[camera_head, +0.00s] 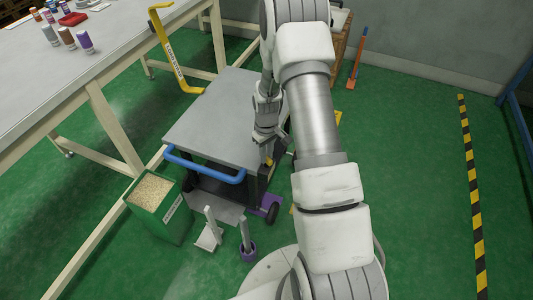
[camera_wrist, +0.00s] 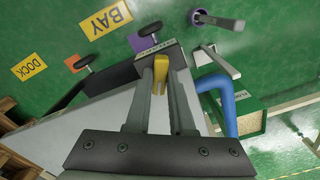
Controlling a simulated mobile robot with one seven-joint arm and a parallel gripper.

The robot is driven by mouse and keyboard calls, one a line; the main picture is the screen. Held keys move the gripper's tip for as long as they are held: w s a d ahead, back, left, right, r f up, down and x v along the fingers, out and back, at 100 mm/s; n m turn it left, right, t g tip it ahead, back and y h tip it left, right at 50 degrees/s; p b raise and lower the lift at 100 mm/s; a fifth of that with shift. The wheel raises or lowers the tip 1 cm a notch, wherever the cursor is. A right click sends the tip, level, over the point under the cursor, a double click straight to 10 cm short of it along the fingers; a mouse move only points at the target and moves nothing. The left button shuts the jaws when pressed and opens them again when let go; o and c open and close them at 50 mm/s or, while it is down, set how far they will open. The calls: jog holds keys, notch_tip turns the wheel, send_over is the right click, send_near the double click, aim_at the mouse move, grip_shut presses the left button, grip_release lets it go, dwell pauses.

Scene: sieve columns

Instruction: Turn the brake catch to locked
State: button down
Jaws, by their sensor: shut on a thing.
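The brake catch (camera_wrist: 160,68) is a small yellow lever on the dark end post of a grey cart, beside the blue handle. In the wrist view my gripper (camera_wrist: 159,80) has its two fingers on either side of the catch, shut on it. In the head view the gripper (camera_head: 269,148) reaches down at the right end of the cart (camera_head: 222,108), where a bit of yellow shows at its tips. A small pale label (camera_wrist: 148,43) sits by the catch; its text is too small to read. I cannot tell the catch's exact setting.
The blue handle (camera_head: 205,166) runs along the cart's near end. A green bin of pale grains (camera_head: 152,192) stands left of it. A purple cup-like holder (camera_head: 247,250) and a white bracket (camera_head: 209,232) are on the floor in front.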

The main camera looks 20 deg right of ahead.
jog(key=m+p, duration=0.1)
jog(key=m, duration=0.5)
jog(key=shift+m, duration=0.3)
jog(key=m+p, duration=0.1)
jog(key=m, duration=0.4)
jog(key=shift+m, duration=0.4)
jog(key=c, duration=0.8)
grip_release()
jog(key=shift+r, duration=0.1)
notch_tip(320, 180, up, 17)
jog(key=p, duration=0.5)
jog(key=shift+r, duration=0.15)
